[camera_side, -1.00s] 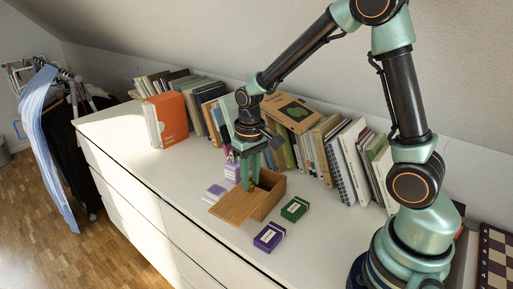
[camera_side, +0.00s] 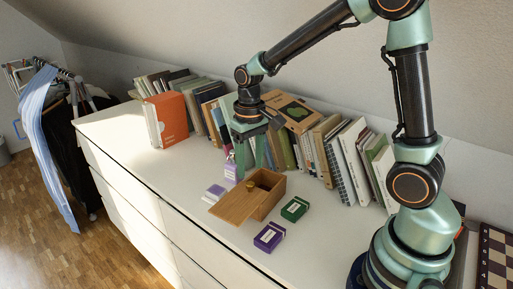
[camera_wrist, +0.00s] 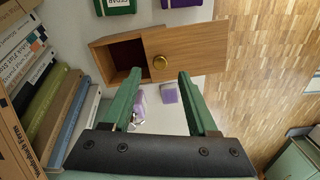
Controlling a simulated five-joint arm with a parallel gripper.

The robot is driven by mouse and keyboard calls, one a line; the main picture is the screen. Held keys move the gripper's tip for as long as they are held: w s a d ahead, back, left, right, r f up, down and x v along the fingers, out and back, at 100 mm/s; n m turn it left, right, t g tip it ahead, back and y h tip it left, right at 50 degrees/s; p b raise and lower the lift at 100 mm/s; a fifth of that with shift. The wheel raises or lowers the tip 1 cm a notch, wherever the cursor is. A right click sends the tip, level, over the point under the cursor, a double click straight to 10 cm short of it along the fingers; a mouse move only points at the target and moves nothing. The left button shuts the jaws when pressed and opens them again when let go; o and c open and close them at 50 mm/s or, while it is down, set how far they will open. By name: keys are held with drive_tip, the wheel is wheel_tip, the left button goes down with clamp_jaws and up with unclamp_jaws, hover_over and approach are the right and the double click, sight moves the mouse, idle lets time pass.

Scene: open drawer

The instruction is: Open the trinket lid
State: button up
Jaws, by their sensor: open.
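The wooden trinket box (camera_side: 270,201) sits on the white dresser top. Its sliding lid (camera_side: 232,209) sticks out toward the front left, leaving part of the box open. In the wrist view, the box's dark inside (camera_wrist: 125,57) shows beside the lid (camera_wrist: 200,48). A round brass knob (camera_wrist: 160,62) stands on the lid; it also shows in the side view (camera_side: 250,185). My gripper (camera_side: 251,170) is open and empty above the lid, its fingers apart. In the wrist view my gripper (camera_wrist: 158,77) has its fingertips either side of the knob, which appears beyond them.
A green box (camera_side: 295,209) and a purple box (camera_side: 269,238) lie right of the trinket box. A lavender box (camera_side: 214,192) and another lavender item (camera_side: 231,171) are at its left. Books (camera_side: 350,160) line the wall behind.

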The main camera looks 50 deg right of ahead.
wheel_tip(320, 180, up, 8)
drive_tip(key=shift+f, duration=0.15)
drive_tip(key=shift+s, duration=0.1)
drive_tip(key=s+a+r+n+t, duration=0.1)
drive_tip(key=s+r+t, duration=0.2)
drive_tip(key=s, duration=0.6)
drive_tip(key=shift+s+r+n+t, duration=0.15)
drive_tip(key=shift+s+n+t, duration=0.2)
drive_tip(key=shift+t, duration=0.95)
